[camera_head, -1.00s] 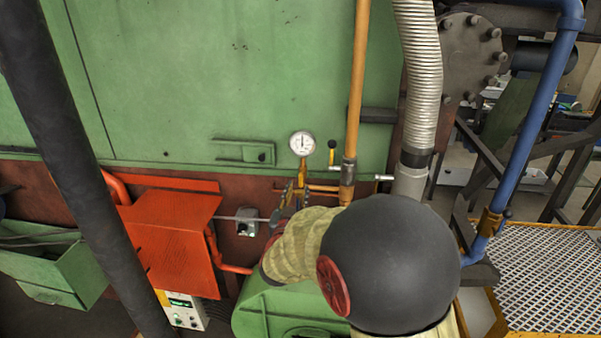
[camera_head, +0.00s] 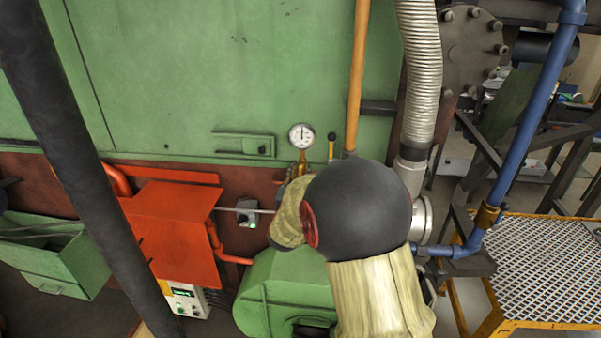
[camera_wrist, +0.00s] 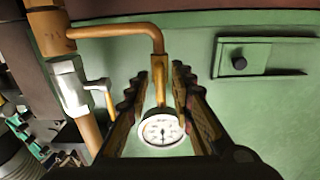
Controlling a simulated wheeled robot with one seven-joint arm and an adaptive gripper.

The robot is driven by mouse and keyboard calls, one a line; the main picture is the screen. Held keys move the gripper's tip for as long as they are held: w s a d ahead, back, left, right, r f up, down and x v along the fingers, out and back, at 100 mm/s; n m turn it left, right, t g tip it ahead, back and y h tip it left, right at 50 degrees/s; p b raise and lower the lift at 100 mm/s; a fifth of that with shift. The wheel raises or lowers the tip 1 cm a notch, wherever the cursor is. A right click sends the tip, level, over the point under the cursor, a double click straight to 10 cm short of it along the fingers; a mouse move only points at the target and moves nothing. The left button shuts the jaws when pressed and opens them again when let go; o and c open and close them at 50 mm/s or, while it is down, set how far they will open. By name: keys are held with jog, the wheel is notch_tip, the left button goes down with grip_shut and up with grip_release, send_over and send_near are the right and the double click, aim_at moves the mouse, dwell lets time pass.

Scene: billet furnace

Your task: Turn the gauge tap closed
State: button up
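The round white gauge (camera_head: 301,136) stands on a brass stem in front of the green furnace wall. In the wrist view the gauge (camera_wrist: 162,130) appears upside down, with its brass stem fitting (camera_wrist: 159,75) between my fingers. My gripper (camera_wrist: 156,82) is open, one finger on each side of the stem; contact cannot be told. A yellow lever with a black knob (camera_head: 331,146) stands upright right of the gauge; I cannot tell whether it is the gauge tap. My arm hides the gripper and lower fittings in the head view.
An orange pipe (camera_head: 357,75) and a ribbed silver duct (camera_head: 420,80) rise right of the gauge. An orange box (camera_head: 172,225) is at left, with a green housing (camera_head: 285,285) below. A latch (camera_wrist: 262,58) sits on the wall.

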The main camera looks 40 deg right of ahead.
grip_shut()
jog(key=shift+f+b, duration=0.1)
jog(key=shift+b, duration=0.65)
jog(key=m+b, duration=0.3)
jog(key=b, duration=0.2)
jog(key=shift+f, duration=0.2)
jog(key=m+b, duration=0.5)
jog(key=b, duration=0.4)
jog(key=shift+s+d, duration=0.1)
jog(key=m+b, duration=0.5)
jog(key=b, duration=0.2)
jog(key=shift+f+m+b, duration=0.1)
jog(key=shift+m+b, duration=0.2)
jog(key=shift+m, duration=0.1)
jog(key=m+b, duration=0.3)
jog(key=b, duration=0.1)
jog(key=shift+m, duration=0.7)
